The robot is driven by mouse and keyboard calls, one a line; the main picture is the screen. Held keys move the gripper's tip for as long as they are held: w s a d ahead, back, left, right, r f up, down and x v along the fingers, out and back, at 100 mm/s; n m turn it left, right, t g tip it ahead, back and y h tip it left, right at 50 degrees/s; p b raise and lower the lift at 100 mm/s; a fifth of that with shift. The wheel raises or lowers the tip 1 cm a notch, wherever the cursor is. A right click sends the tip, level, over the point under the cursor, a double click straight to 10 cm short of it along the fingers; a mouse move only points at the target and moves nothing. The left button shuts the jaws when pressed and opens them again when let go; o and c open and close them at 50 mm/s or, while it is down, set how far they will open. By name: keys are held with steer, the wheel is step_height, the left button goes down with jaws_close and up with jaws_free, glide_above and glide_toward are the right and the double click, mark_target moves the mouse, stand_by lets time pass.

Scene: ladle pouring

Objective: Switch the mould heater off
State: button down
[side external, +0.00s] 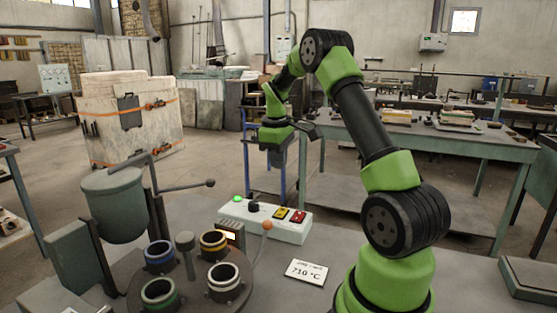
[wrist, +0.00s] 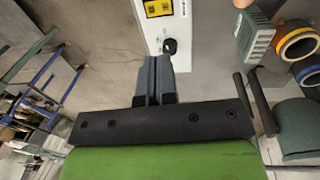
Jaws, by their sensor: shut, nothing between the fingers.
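A white control box (side external: 265,219) stands on the grey bench in the side view, with a lit green lamp (side external: 237,198), a black knob (side external: 254,207), a yellow switch (side external: 281,214) and a red switch (side external: 298,217). In the wrist view the box (wrist: 152,32) shows at the top, with the black knob (wrist: 170,46) just beyond my fingertips and the yellow switch (wrist: 158,8) further up. My gripper (wrist: 154,60) is shut and empty. In the side view my gripper (side external: 278,138) hangs above and behind the box, apart from it. Which switch belongs to the mould heater I cannot read.
Several moulds with coloured rims, one yellow (side external: 214,242), sit on a round table left of the box. A 710 °C card (side external: 306,271) lies in front.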

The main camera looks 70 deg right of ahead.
mark_target(282, 213)
steer(key=shift+d, duration=0.15)
steer(key=shift+s+d, duration=0.1)
steer(key=shift+d, duration=0.55)
steer(key=f, duration=0.4)
steer(key=d+f, duration=0.1)
steer(key=f, duration=0.9)
steer(key=shift+d, duration=0.35)
steer(key=shift+f, duration=0.15)
steer(key=shift+a, duration=0.15)
steer(key=shift+a+r, duration=0.2)
steer(key=shift+a, duration=0.4)
